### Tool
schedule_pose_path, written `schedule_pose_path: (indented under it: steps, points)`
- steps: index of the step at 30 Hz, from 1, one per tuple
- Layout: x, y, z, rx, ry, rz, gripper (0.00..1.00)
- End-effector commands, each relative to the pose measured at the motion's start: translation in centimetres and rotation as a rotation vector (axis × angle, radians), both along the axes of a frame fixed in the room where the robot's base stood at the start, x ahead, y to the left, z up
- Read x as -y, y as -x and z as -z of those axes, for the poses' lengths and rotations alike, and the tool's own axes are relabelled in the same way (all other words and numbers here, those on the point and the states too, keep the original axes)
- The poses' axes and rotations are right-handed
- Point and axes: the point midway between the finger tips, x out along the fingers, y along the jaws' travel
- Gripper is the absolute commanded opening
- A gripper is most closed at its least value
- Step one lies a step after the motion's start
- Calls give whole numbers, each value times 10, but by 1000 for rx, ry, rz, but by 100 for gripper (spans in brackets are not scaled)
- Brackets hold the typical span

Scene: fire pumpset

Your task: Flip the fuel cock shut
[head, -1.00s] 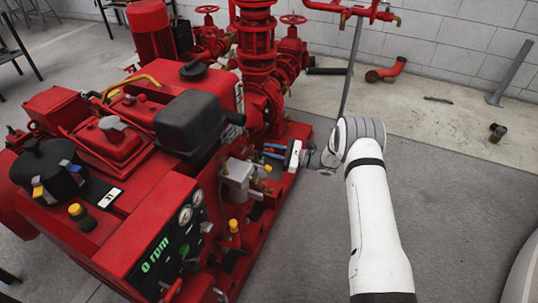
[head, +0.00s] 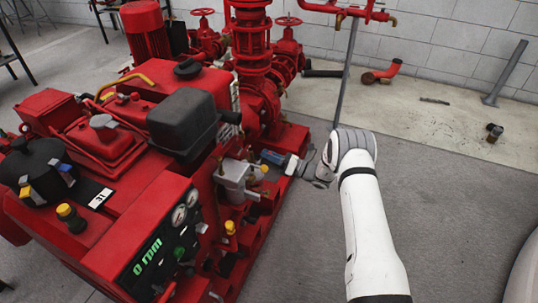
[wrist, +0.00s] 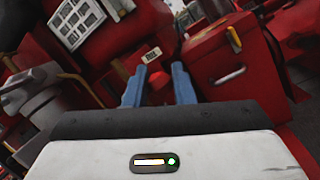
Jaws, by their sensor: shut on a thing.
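My gripper (head: 272,157) reaches in from the right to the side of the red pumpset, close beside a grey box with brass fittings (head: 238,176). In the wrist view its two blue fingers (wrist: 158,82) stand a little apart, with red surfaces behind them. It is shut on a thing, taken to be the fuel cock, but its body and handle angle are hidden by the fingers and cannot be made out. A small yellow fitting (head: 264,169) shows just below the fingers in the head view.
The red engine (head: 120,190) with its gauge panel (head: 163,240) fills the left. A dark air-filter box (head: 184,120) sits above and left of the gripper. Red pump pipework (head: 255,60) rises behind. Clear grey floor lies to the right.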

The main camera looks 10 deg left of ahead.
Motion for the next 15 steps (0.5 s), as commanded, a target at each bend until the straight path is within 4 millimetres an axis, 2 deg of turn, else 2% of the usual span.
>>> schedule_pose_path:
  steps: [15]
  points:
    - [1, -1, 5, -81, -20, 3, 0]
